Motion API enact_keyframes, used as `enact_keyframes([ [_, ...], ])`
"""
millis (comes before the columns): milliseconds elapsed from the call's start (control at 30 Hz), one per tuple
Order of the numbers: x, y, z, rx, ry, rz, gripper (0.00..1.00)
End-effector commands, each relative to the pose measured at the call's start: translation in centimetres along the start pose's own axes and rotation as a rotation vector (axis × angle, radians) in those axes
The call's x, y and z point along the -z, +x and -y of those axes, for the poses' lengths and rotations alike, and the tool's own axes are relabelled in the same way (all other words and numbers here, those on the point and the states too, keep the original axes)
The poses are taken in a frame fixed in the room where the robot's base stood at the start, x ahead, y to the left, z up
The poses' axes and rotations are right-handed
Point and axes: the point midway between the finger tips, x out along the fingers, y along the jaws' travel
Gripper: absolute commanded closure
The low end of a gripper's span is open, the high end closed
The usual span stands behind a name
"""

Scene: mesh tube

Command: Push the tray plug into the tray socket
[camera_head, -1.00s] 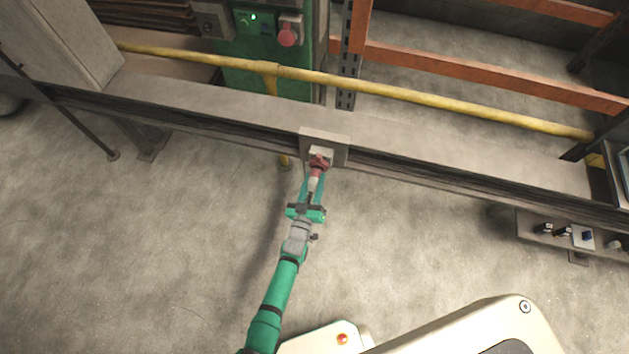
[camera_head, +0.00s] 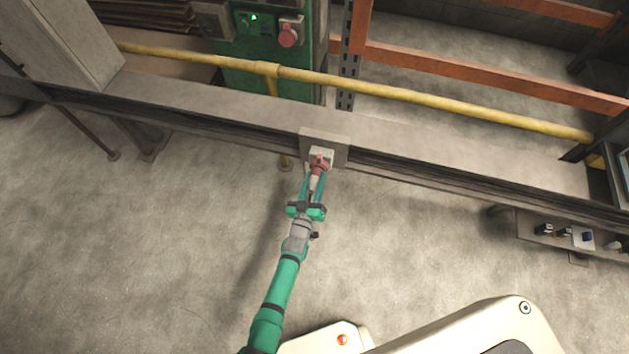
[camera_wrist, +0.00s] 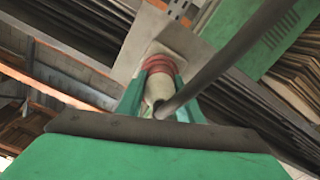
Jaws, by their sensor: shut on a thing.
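The tray plug (camera_head: 316,178) has a red collar and a pale body. My gripper (camera_head: 317,172) is shut on it just in front of the cable tray. The wrist view shows the plug's pale body (camera_wrist: 158,88) between my green fingers, with the red collar (camera_wrist: 158,64) beyond them and a dark cable running back from it. The tray socket (camera_head: 322,152) is on a grey plate (camera_head: 338,140) on the tray's side. The plug's front end is at the socket; how deep it sits is hidden.
The long grey cable tray (camera_head: 220,114) crosses the view, with a yellow pipe (camera_head: 420,97) behind it. A green control cabinet with a red button (camera_head: 288,36) stands behind. A rack with small connectors (camera_head: 570,236) is at the right. The floor around my arm is clear.

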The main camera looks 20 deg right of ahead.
Motion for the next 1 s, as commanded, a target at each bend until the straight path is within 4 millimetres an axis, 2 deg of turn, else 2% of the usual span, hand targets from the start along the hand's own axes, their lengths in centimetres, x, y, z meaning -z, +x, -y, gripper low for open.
enact_keyframes([
  [167,0.0,0.4,-0.1,-0.002,-0.001,0.0,0.87],
  [200,0.0,0.4,-0.1,-0.002,-0.001,0.0,0.65],
  [300,0.0,0.3,0.0,0.0,-0.001,0.0,0.45],
  [667,0.0,0.1,0.1,0.001,0.0,0.0,0.45],
  [1000,0.0,-2.9,0.2,0.003,0.0,0.0,0.45],
])
